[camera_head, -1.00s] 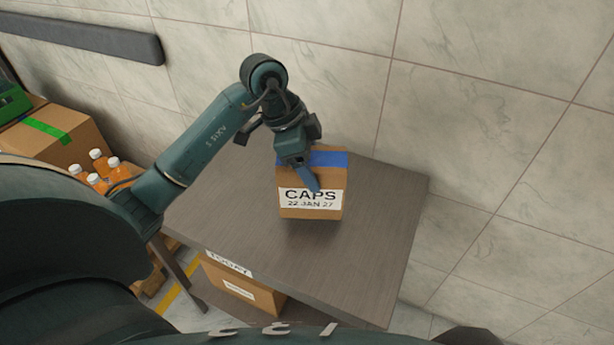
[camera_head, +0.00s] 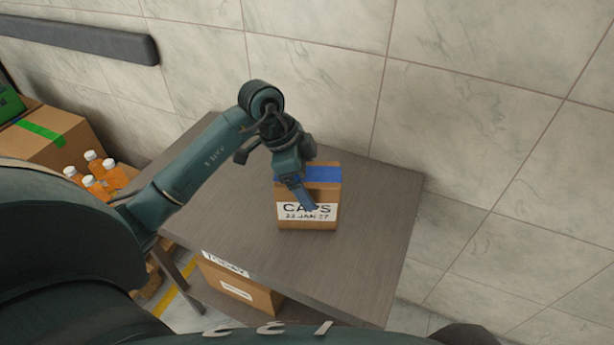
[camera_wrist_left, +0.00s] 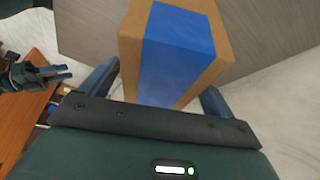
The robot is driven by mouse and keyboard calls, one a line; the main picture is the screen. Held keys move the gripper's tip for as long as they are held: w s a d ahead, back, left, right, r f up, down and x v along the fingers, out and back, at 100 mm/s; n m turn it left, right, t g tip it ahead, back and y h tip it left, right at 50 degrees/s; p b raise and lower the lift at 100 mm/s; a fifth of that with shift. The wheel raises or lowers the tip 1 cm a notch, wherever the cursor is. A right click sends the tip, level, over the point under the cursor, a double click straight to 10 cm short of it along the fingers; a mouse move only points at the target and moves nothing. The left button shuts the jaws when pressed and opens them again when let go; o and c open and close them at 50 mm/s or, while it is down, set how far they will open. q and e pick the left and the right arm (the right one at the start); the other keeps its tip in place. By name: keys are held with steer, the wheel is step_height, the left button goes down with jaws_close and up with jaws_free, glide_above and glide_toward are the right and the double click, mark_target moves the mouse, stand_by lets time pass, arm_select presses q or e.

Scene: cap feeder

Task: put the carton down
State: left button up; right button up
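The carton (camera_head: 307,222) is a brown box with blue tape over its top and a white "CAPS" label. It stands upright on the grey table (camera_head: 350,277), and no clear gap shows beneath it. My left gripper (camera_head: 304,191) comes down from above with one finger in front of the label. In the left wrist view the carton (camera_wrist_left: 222,50) lies between both fingers (camera_wrist_left: 160,84), close against them, so the gripper looks shut on it. Another dark gripper, seemingly my right one (camera_wrist_left: 66,74), shows small at the left edge there; its opening is unclear.
Orange bottles with white caps (camera_head: 93,174) and a box with green tape (camera_head: 45,139) are at the left. Another labelled box (camera_head: 238,286) sits beneath the tabletop. A tiled wall (camera_head: 480,130) rises behind the table. The tabletop right of the carton is clear.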

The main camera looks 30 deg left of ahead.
arm_select(q)
steer(key=shift+a+r, duration=0.1)
steer(key=shift+r, duration=0.2)
steer(key=v, duration=1.1)
steer(key=shift+r, duration=0.3)
steer(key=shift+a, duration=0.15)
